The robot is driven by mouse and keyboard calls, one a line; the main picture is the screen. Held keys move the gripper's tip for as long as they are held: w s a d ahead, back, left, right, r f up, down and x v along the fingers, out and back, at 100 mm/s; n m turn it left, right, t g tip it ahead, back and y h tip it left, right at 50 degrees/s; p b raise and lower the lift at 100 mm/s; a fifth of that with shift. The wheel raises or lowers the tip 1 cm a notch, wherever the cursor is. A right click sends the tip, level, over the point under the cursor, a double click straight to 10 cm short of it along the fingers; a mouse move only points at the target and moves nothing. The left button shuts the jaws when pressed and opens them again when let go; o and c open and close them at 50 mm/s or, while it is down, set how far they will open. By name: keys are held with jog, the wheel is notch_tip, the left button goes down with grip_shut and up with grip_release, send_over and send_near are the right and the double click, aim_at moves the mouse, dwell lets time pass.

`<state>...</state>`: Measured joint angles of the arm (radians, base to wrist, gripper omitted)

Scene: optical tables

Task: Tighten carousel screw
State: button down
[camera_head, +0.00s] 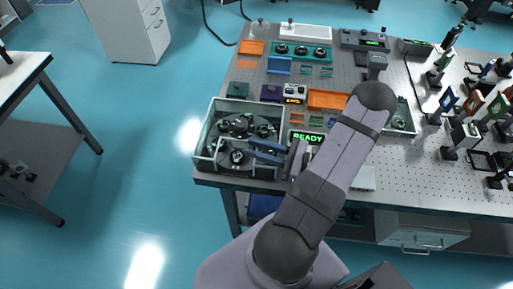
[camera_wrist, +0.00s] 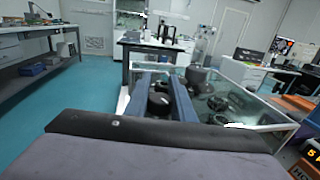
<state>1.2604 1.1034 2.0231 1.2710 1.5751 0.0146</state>
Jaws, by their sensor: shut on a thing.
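The carousel (camera_head: 225,141) is a dark round assembly with several black knobs inside a clear-walled box (camera_head: 201,161), at the near left corner of the optical table. A black screw knob (camera_head: 237,157) sits at its near side. My gripper (camera_head: 249,150) reaches into the box from the right, its two blue fingers at the knob. In the wrist view the black knob (camera_wrist: 160,104) shows between the two fingers of my gripper (camera_wrist: 160,83), which is shut on it. The knob's lower part and its thread are hidden.
The clear box walls (camera_wrist: 268,98) stand close around my fingers. A green "READY" display (camera_head: 307,137) is right of the box. Orange trays (camera_head: 328,99) and small modules lie behind it. Optics mounts (camera_head: 466,134) crowd the table's right side.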

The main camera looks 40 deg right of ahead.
aim_at(276, 154)
jog(key=n+g+y+b, duration=0.1)
jog(key=n+g+y, duration=0.1)
jog(key=n+g+y+b, duration=0.1)
jog(key=g+y, duration=0.1)
jog(key=shift+s+a+f+n+b, duration=0.15)
jog(key=shift+s+a+n+b, duration=0.15)
jog(key=shift+s+a+n, duration=0.1)
jog(key=shift+s+a+n+g+y+b, duration=0.15)
jog(key=shift+n+g+y+b, duration=0.15)
jog(key=shift+n+g+y, duration=0.35)
jog(key=shift+s+n+g+y+b, duration=0.15)
jog(key=shift+n+g+y+b, duration=0.15)
jog(key=shift+g, duration=0.55)
jog(key=c, duration=1.5)
grip_release()
jog(key=b+v, duration=0.3)
jog(key=v, duration=0.3)
jog(key=shift+s+d, duration=0.3)
jog(key=shift+d, duration=0.3)
